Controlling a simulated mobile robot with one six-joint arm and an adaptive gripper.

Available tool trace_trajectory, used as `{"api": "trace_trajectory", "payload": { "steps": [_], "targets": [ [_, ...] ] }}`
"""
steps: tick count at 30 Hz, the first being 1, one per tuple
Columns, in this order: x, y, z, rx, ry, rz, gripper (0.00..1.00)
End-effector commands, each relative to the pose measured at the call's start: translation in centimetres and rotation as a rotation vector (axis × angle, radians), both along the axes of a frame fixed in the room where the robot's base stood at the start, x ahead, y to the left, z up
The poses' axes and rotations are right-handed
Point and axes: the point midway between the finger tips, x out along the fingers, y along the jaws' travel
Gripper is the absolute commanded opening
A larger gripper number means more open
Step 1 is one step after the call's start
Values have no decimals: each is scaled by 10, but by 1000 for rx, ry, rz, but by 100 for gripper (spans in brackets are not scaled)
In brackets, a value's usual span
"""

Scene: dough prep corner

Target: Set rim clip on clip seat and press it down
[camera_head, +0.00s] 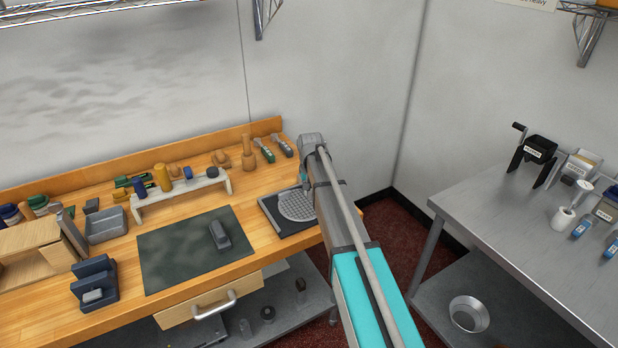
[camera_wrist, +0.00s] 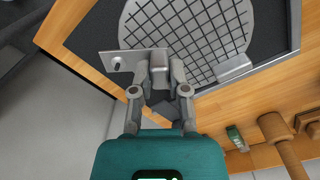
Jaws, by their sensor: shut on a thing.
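In the wrist view my gripper (camera_wrist: 160,75) is shut on a small grey block, the rim clip (camera_wrist: 158,64), at the near rim of a round gridded plate (camera_wrist: 190,28). A pale metal tab (camera_wrist: 118,64) with a dark hole lies beside the clip on its left; I cannot tell whether it is the clip seat. Whether the clip touches what is under it is also unclear. A second light grey block (camera_wrist: 235,68) sits at the plate's rim to the right. In the head view the plate (camera_head: 297,206) shows beside my arm, which hides the clip.
The plate lies on a dark square base (camera_head: 274,211) at the right end of the wooden bench. To its left are a dark mat (camera_head: 180,262) with a grey block (camera_head: 219,235) and a tool rack (camera_head: 182,194). A steel table (camera_head: 490,215) stands at right.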

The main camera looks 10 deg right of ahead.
Motion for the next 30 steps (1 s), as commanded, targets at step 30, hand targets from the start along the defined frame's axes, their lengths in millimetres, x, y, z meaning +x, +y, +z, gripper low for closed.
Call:
{"api": "trace_trajectory", "payload": {
  "steps": [30],
  "targets": [
    [0, -5, 56, 0, 0, 589, 0]
  ]
}}
